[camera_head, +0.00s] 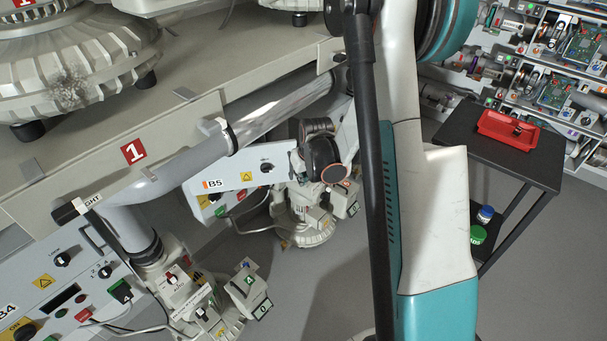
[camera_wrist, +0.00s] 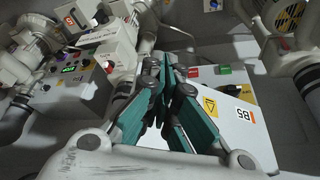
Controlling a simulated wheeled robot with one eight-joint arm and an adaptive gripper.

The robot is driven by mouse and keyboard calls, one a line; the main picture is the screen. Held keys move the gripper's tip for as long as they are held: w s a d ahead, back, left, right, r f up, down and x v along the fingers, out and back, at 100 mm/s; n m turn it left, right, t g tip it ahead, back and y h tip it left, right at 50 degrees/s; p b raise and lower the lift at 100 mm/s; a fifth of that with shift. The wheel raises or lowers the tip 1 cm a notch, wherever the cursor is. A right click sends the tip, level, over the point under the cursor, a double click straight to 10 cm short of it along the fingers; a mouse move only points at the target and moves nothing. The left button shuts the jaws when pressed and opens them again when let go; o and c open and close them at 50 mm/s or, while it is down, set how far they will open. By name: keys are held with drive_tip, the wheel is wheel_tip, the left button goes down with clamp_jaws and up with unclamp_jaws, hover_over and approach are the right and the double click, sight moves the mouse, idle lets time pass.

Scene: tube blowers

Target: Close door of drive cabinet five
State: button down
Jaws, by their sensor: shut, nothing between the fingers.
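Drive cabinet five carries a pale door panel marked B5 (camera_head: 228,181), with an orange mark, a yellow warning triangle and a dark knob, below the grey pipe in the head view. A second strip with red and green controls shows under it. How far the door stands open I cannot tell. In the wrist view, the B5 panel (camera_wrist: 225,92) lies behind and right of my gripper (camera_wrist: 166,66). Its teal fingers are shut and empty, and overlap the panel's left part. Whether they touch it is not clear. In the head view I cannot make out the fingertips.
The grey pipe (camera_head: 190,160) runs above the cabinet. The B4 cabinet (camera_head: 60,285) stands at the lower left, with small valve boxes (camera_head: 195,300) beside it. A dark trolley (camera_head: 505,150) with a red tray (camera_head: 508,130) stands at right.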

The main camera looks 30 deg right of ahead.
drive_tip(key=w, duration=0.1)
drive_tip(key=w+f+b, duration=0.1)
drive_tip(key=w, duration=0.1)
drive_tip(key=w+f+b, duration=0.1)
drive_tip(key=shift+w+d+f, duration=0.15)
drive_tip(key=shift+w+d, duration=0.15)
drive_tip(key=shift+w, duration=0.1)
